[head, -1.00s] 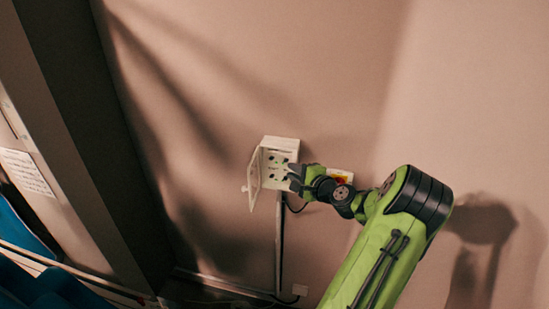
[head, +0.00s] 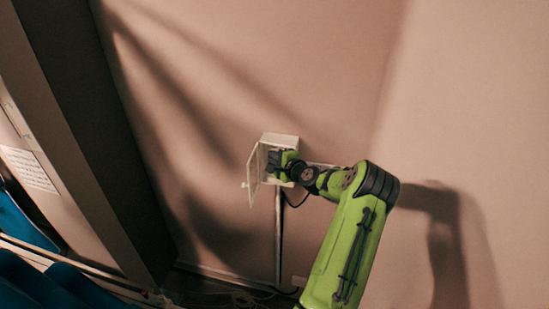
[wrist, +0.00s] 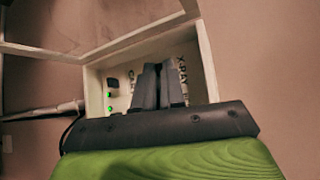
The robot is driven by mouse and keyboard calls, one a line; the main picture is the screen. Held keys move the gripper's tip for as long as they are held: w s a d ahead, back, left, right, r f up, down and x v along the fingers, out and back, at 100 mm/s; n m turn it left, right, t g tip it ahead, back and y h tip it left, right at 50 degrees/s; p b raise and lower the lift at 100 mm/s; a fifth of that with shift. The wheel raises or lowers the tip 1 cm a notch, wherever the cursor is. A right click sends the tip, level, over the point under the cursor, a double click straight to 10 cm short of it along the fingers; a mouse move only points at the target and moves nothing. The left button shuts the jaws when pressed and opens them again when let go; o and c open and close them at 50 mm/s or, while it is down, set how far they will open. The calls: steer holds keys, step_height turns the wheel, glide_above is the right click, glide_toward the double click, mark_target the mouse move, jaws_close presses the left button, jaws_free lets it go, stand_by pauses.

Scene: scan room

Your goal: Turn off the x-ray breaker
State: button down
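The white breaker box (head: 280,138) is on the wall, its door (head: 253,178) swung open to the left. In the wrist view I see inside the box (wrist: 205,60). An "X-RAY" label (wrist: 182,68) stands to the right of my fingers, and another label, partly covered, to the left. A black switch (wrist: 112,83) and two green lights (wrist: 110,95) show at the left. My gripper (wrist: 160,72) reaches into the box with its fingers together. The x-ray breaker's switch is not visible; my fingers cover the middle of the panel. I cannot tell whether they touch it.
The open door's frame (wrist: 90,45) spans the upper left of the wrist view. A conduit (head: 278,240) runs down from the box to the floor. A dark doorway frame (head: 90,150) and blue seats (head: 50,285) are at the left. The wall right of the box is clear.

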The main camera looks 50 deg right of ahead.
steer(key=shift+f, duration=0.1)
steer(key=f+n+t+h+b, duration=0.1)
steer(key=b, duration=0.7)
steer(key=shift+f, duration=0.4)
steer(key=n+t+b, duration=0.1)
steer(key=b, duration=0.2)
steer(key=n+b, duration=0.1)
steer(key=b, duration=0.2)
steer(key=shift+f+t+h+b, duration=0.35)
steer(key=shift+t+h+b, duration=0.05)
steer(key=n+t+b, duration=0.1)
steer(key=b, duration=0.5)
steer(key=shift+f+n, duration=0.2)
steer(key=shift+n, duration=0.2)
steer(key=shift+n+t+b, duration=0.3)
steer(key=shift+t+b, duration=0.3)
steer(key=shift+b, duration=0.1)
steer(key=shift+r+b, duration=0.15)
steer(key=shift+b, duration=0.2)
